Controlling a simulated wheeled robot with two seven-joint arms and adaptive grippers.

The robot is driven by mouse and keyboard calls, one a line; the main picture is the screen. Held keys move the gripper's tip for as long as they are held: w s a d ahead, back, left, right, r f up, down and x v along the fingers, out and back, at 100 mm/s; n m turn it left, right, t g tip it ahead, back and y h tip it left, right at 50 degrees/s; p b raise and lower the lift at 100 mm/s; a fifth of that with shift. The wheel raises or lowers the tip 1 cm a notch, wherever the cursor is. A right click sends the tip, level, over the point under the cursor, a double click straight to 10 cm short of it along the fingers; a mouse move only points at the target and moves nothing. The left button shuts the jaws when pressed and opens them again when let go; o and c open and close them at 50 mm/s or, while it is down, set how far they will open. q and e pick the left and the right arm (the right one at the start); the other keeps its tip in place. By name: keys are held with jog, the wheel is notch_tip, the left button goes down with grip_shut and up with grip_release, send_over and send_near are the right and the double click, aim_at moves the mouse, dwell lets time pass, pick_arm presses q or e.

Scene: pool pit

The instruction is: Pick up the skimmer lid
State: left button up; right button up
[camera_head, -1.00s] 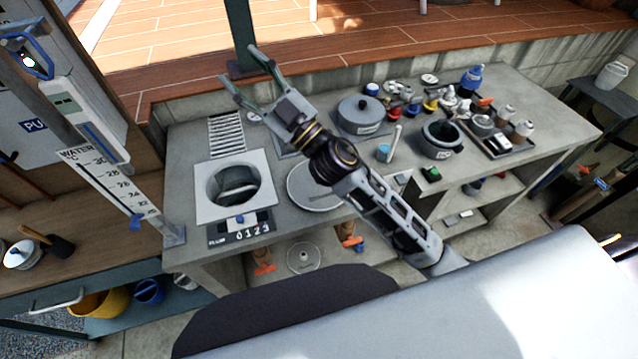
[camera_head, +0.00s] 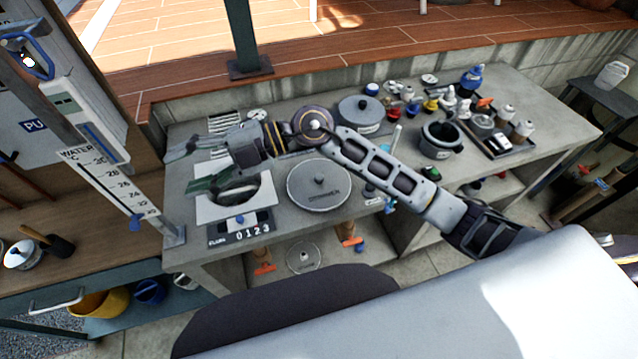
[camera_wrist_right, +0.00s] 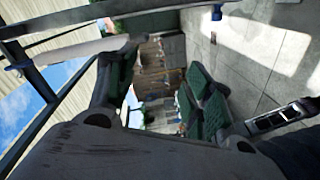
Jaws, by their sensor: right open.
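The skimmer lid (camera_head: 318,199) is a round grey disc with a small dark knob in its middle and lettering near its front edge. It lies flat on the grey counter, to the right of the square plate with the round opening. My right gripper (camera_head: 180,168) is open and points left above that plate, left of the lid and apart from it. Its green-padded fingers (camera_wrist_right: 160,88) stand apart with nothing between them in the right wrist view, where the lid does not show. My left gripper is not in view.
The pale square plate (camera_head: 206,212) surrounds a round opening, with a number strip (camera_head: 240,227) in front. A grey lidded pot (camera_head: 361,113), a dark pot (camera_head: 440,138) and several bottles stand to the right. A dark post (camera_head: 246,35) rises behind the counter.

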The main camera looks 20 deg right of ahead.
jog(key=w+d+f+m+t+h, duration=0.1)
jog(key=w+d+f+h, duration=0.2)
jog(key=d+f+h, duration=0.35)
jog(key=w+d+f+m+h, duration=0.1)
jog(key=w+d+f+h, duration=0.3)
jog(key=d+f+h, duration=0.3)
jog(key=w+d+r+m+t+h, duration=0.1)
jog(key=w+d+m+h, duration=0.1)
jog(key=d, duration=0.9)
jog(key=shift+w+d+r+h, duration=0.15)
jog(key=shift+w+d+h, duration=0.15)
jog(key=shift+w+h, duration=0.6)
jog(key=shift+s+h, duration=0.25)
jog(key=p, duration=0.1)
send_over(319, 177)
jog(key=shift+t, duration=0.3)
jog(key=shift+s+a+f, duration=0.15)
jog(key=shift+a+f, duration=0.05)
jog(key=shift+f, duration=1.95)
jog(key=shift+s+a+f, duration=0.1)
jog(key=shift+a+f, duration=0.05)
jog(key=shift+f, duration=2)
